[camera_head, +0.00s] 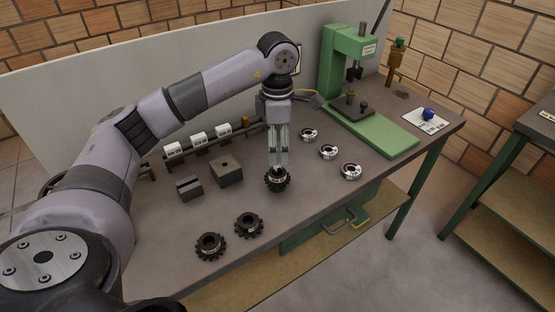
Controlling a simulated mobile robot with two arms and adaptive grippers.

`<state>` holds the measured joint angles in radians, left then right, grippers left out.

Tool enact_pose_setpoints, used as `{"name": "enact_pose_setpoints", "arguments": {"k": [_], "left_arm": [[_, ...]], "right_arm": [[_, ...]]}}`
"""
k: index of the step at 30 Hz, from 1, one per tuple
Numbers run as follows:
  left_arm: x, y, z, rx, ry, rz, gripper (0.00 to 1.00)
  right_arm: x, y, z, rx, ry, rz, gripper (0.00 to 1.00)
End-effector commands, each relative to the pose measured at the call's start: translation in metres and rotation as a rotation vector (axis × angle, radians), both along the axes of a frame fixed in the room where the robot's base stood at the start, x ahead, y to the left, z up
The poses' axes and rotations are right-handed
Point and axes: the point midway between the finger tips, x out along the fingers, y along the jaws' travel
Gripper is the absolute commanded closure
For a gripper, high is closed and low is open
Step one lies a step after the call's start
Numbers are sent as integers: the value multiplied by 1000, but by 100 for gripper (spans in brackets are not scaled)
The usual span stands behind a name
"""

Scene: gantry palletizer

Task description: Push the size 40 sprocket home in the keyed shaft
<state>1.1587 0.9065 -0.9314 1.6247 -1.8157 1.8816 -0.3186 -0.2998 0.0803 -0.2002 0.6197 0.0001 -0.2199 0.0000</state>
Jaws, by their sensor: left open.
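My left gripper (278,163) points straight down over the workbench with its fingers apart. Its fingertips are at a dark toothed sprocket (277,180), around its hub or just above it; I cannot tell if they touch. Two more dark sprockets lie flat nearer the front edge, one to the left (210,246) and one beside it (249,225). I cannot read any sizes on the sprockets. I cannot make out the keyed shaft for certain. My right gripper is not in view.
Dark blocks (226,171) and a rail with white labelled pieces (199,139) stand left of the gripper. Several labelled rings (328,152) lie to the right. A green press (347,62) stands at the back right, near a blue item on a white sheet (411,118).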

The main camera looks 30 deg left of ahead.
Motion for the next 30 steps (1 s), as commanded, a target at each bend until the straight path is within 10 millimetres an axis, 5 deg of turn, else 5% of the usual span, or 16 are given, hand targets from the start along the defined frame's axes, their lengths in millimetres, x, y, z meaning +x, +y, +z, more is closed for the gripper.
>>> {"name": "enact_pose_setpoints", "arguments": {"k": [9,30], "left_arm": [[0,0,35,-1,0,1,38],[0,0,36,-1,1,1,38]], "right_arm": [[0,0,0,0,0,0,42],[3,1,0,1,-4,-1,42]]}}
